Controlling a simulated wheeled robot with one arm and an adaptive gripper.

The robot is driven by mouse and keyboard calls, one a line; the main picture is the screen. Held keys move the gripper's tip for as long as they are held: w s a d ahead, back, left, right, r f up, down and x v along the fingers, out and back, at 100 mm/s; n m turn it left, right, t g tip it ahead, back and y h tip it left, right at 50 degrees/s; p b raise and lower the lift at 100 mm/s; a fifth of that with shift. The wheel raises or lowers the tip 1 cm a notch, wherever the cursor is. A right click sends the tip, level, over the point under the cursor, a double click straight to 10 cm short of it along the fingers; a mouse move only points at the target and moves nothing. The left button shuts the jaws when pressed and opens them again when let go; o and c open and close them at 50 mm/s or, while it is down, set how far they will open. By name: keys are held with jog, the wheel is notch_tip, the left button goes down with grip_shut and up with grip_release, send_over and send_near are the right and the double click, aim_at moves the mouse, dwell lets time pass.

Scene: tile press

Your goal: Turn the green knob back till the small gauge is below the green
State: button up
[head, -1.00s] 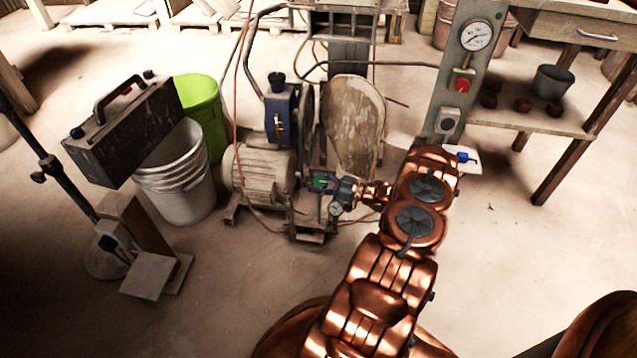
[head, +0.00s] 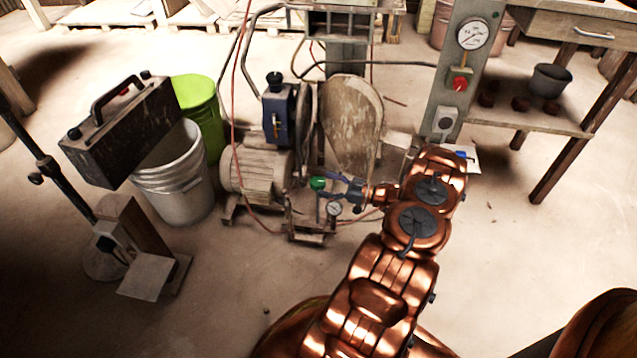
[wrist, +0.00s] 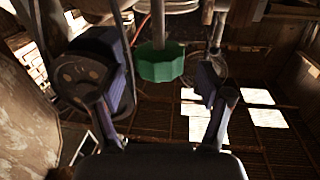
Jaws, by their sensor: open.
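The green knob (head: 317,183) sits on a short stem low on the machine, and the small gauge (head: 334,209) is just below and right of it. My gripper (head: 334,178) is right beside the knob with its fingers spread. In the wrist view the knob (wrist: 162,62) lies between the two open fingers (wrist: 165,85), with a gap on each side. The gauge's dial is too small to read in the head view, and I cannot make it out in the wrist view.
A motor (head: 262,172) and a red hose (head: 237,130) are left of the knob. A grey post (head: 452,95) with a large gauge (head: 473,34) and a red button (head: 459,84) stands at the right. A white bucket (head: 178,185) and a green bucket (head: 196,95) stand left.

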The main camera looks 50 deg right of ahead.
jog(key=v, duration=0.8)
jog(key=shift+s, duration=0.15)
